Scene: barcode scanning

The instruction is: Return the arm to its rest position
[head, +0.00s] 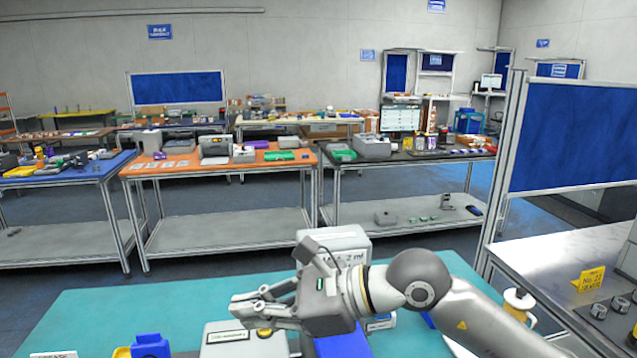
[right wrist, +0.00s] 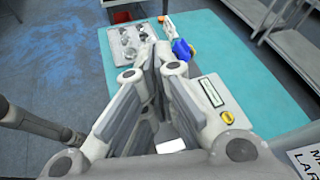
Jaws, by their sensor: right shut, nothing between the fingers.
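My right arm comes in from the right in the head view. My right gripper (head: 236,306) is above the teal table (head: 85,305), pointing left, shut and empty. In the right wrist view its fingers (right wrist: 152,62) meet in the middle with nothing between them. Below it is a grey device (head: 225,343) with a label and a yellow button; this device also shows in the right wrist view (right wrist: 209,112). My left gripper is in neither view.
A blue object (head: 150,345) stands at the table's front left. A pale box (head: 335,238) marked "2 ml" stands behind my gripper. A grey tray (right wrist: 118,47) with round parts shows in the right wrist view. A metal bench (head: 540,262) with a blue panel flanks the right side.

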